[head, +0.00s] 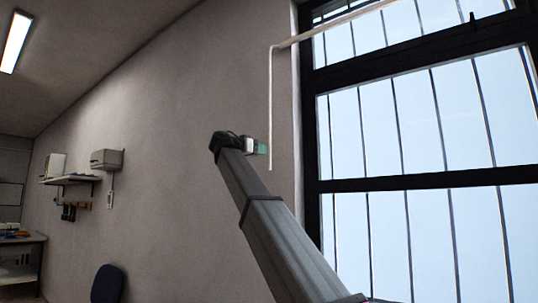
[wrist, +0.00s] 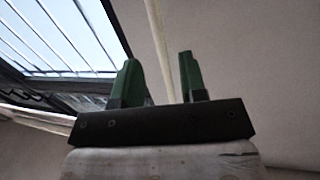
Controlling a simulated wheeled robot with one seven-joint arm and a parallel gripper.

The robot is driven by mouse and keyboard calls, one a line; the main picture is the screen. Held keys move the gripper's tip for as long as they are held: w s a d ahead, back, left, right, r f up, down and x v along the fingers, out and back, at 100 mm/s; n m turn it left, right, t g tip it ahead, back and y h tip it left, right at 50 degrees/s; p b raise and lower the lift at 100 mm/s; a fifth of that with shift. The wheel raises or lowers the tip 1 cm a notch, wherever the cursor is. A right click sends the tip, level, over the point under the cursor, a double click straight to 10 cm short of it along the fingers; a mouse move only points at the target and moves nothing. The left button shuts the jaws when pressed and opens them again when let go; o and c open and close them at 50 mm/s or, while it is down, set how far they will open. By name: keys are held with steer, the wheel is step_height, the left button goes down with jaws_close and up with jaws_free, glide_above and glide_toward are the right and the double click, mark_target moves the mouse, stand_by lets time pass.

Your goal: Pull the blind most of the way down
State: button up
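A pale, thin pull cord or wand (head: 271,105) hangs straight down beside the window in the head view. Its upper end meets a pale bar (head: 335,25), apparently the raised blind, along the window top. My gripper (head: 263,149) is just left of the cord's lower part. In the wrist view my gripper (wrist: 158,78) has its two green fingers apart. The cord (wrist: 158,45) shows in the gap between them; I cannot tell whether it lies between the fingers or beyond them. Its part behind the gripper body is hidden.
The black-framed window (head: 420,185) with thin vertical bars is uncovered at right. A plain grey wall (head: 180,120) lies left of the cord, with free room before it. A shelf (head: 70,179), a workbench (head: 22,250) and a dark chair (head: 107,284) stand farther left.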

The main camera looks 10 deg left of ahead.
mark_target(270, 153)
steer(key=shift+x, duration=3.2)
jaws_close()
